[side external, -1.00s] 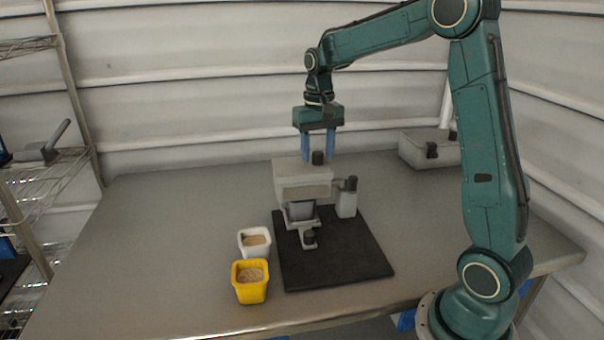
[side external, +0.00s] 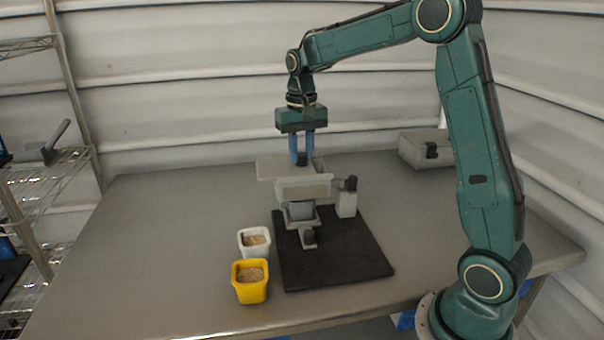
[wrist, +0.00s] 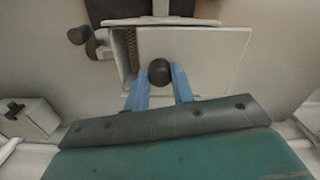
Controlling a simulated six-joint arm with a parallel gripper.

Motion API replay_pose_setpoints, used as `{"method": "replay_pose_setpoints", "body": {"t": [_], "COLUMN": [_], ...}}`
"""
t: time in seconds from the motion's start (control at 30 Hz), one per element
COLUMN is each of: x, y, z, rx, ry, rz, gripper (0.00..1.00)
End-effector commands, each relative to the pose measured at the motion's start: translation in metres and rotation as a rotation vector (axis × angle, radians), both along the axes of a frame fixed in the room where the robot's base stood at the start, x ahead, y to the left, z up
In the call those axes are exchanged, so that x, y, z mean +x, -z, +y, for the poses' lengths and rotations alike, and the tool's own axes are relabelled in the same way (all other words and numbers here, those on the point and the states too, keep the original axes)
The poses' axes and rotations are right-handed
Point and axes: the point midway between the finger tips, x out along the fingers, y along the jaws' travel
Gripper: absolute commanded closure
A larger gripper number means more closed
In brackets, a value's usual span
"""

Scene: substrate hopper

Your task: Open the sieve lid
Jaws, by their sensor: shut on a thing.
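The sieve lid (side external: 272,170) is a flat grey plate on top of the grey hopper (side external: 303,189). It is slid sideways and overhangs the hopper to the left in the side view. The lid also shows in the wrist view (wrist: 205,55), with a strip of brownish mesh (wrist: 132,50) uncovered at its left edge. My gripper (side external: 302,160) points down over the lid, its blue fingers shut on the lid's dark round knob (wrist: 159,71). The fingers hide part of the knob in the side view.
The hopper stands on a black mat (side external: 345,255). A white cup (side external: 254,251) and a yellow cup (side external: 250,291), both with grainy contents, stand at the mat's left. A grey box (side external: 418,151) sits at the back right. The table's left side is clear.

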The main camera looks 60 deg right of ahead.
Motion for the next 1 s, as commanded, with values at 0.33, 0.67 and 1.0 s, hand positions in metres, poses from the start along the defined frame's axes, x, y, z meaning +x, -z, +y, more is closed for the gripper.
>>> {"method": "replay_pose_setpoints", "body": {"t": [0.33, 0.67, 1.0], "x": [0.038, 0.038, 0.038], "y": [-0.001, -0.001, -0.001], "z": [0.036, 0.036, 0.036], "rx": [-0.001, -0.002, -0.001], "ry": [-0.001, 0.0, 0.0], "rz": [-0.005, -0.006, -0.003], "gripper": [1.0, 0.66, 0.53]}}
